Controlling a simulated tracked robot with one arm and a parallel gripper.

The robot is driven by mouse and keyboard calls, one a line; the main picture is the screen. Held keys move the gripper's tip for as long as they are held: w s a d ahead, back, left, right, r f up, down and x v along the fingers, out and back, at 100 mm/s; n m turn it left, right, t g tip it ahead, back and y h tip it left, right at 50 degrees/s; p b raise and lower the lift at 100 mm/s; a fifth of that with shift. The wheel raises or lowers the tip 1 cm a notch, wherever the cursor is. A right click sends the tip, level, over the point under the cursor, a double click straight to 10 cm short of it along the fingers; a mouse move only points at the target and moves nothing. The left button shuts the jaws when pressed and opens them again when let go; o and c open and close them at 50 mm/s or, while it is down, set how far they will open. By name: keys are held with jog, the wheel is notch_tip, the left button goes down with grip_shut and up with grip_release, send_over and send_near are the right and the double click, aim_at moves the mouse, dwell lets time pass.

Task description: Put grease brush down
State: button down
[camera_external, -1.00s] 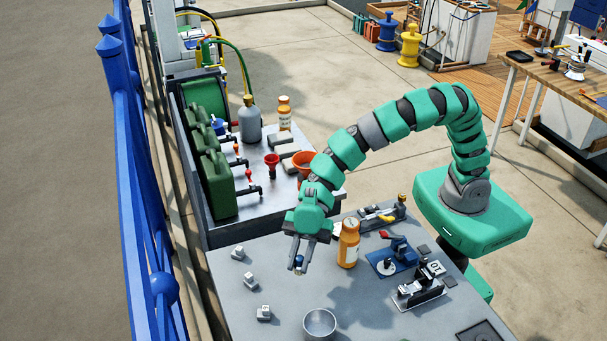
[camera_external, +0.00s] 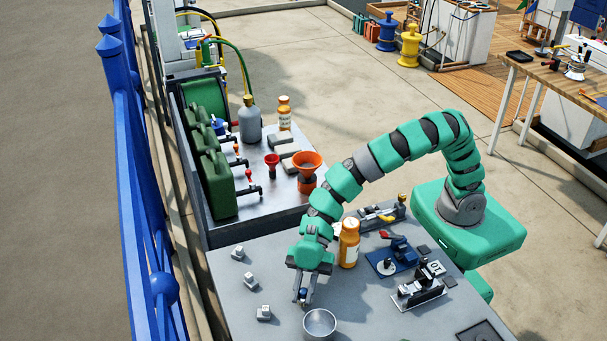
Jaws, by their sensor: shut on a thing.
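My gripper (camera_external: 302,299) points down over the grey worktop (camera_external: 270,255), just behind and left of a metal cup (camera_external: 320,324). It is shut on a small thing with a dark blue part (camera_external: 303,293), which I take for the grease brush. Most of it is hidden between the fingers. I cannot tell whether its lower end touches the worktop.
An orange bottle (camera_external: 349,243) stands close to the right of my gripper. Several small light blocks (camera_external: 250,281) lie to the left. Blue (camera_external: 391,257) and black (camera_external: 420,290) devices stand to the right. The worktop between blocks and gripper is clear.

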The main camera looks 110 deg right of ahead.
jog(key=shift+f, duration=0.7)
jog(key=shift+r, duration=0.1)
jog(key=c, duration=1.3)
grip_release()
